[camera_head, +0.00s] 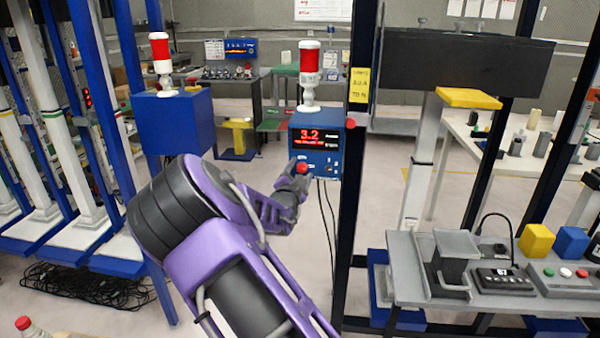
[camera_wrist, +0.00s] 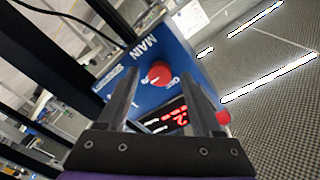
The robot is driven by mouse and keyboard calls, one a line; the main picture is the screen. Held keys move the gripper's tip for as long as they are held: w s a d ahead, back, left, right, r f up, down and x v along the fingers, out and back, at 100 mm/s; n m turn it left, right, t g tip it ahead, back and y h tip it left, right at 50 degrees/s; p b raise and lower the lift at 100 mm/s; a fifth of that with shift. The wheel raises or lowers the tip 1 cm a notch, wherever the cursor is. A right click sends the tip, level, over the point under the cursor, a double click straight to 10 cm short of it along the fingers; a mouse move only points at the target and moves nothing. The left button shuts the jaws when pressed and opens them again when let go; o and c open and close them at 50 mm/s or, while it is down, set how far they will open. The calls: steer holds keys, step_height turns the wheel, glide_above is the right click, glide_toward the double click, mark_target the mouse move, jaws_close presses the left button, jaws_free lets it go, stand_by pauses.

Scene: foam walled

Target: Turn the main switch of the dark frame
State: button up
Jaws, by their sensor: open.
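The main switch is a round red knob (camera_wrist: 157,74) on a blue control box, beside the white word MAIN. It also shows in the head view (camera_head: 302,168), low on the front of the blue box (camera_head: 330,137), partly behind my gripper. The box is next to the upright of the dark frame (camera_head: 352,200) and has a lit red display reading 3.2. My gripper (camera_head: 296,178) is in front of the knob. In the wrist view its two fingers (camera_wrist: 157,82) are open, with the knob showing between them. I cannot tell whether they touch it.
A red and white beacon (camera_head: 309,75) stands on the box. Cables hang below it. Another blue box (camera_head: 172,123) with a beacon stands at the left by blue posts. A grey bench (camera_head: 400,262) with devices is at the right. A cable heap (camera_head: 85,288) lies at left.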

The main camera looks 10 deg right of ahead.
jaws_close()
steer(key=shift+n, duration=0.3)
steer(key=n+b, duration=0.1)
steer(key=n, duration=0.2)
steer(key=shift+f+n+b, duration=0.1)
steer(key=shift+n+b, duration=0.3)
steer(key=n, duration=0.4)
steer(key=shift+n+t+b, duration=0.4)
steer(key=n, duration=0.4)
steer(key=shift+n+y, duration=0.3)
steer(key=shift+n, duration=0.1)
steer(key=shift+n+t+y, duration=0.3)
steer(key=shift+n, duration=2.2)
